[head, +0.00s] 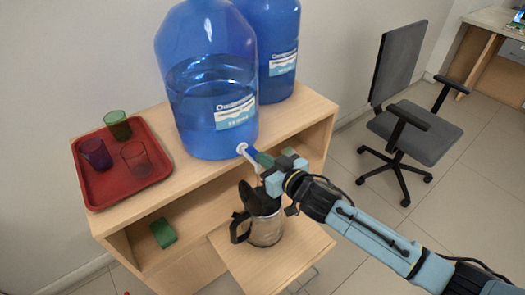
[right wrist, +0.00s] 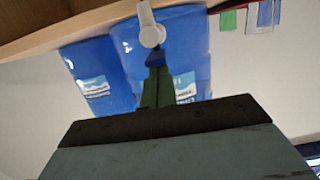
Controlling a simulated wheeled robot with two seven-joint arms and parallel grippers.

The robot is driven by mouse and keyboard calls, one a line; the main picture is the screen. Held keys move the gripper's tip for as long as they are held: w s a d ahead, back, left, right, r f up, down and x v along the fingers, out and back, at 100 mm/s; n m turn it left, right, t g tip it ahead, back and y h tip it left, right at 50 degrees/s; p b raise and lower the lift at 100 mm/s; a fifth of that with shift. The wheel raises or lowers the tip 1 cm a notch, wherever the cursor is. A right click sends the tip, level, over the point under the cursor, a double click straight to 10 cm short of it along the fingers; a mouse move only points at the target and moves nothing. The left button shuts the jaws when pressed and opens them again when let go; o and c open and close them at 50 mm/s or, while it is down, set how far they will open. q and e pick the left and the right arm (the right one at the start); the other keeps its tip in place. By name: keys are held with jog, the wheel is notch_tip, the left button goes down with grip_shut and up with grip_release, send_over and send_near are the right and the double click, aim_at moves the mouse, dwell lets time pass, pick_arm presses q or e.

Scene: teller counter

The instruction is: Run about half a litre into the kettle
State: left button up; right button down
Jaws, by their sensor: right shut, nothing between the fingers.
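A large blue water bottle (head: 208,90) stands on the wooden cabinet, partly full, with a white and blue tap (head: 242,149) low on its front. The tap also shows in the right wrist view (right wrist: 151,28). A silver kettle (head: 266,230) with a black handle and raised black lid stands upright on the lower pull-out board, below the tap. My right gripper (head: 264,159) is shut and empty, its green fingertips at the tap; in the right wrist view its fingers (right wrist: 155,88) are together just below the tap. I cannot tell whether they touch it or whether water runs. My left gripper is out of view.
A second blue bottle (head: 279,45) stands behind. A red tray (head: 95,188) with green, purple and reddish cups is at the left of the cabinet top (head: 190,172). A green sponge-like block (head: 163,232) lies on the shelf. An office chair (head: 415,130) stands right, on open floor.

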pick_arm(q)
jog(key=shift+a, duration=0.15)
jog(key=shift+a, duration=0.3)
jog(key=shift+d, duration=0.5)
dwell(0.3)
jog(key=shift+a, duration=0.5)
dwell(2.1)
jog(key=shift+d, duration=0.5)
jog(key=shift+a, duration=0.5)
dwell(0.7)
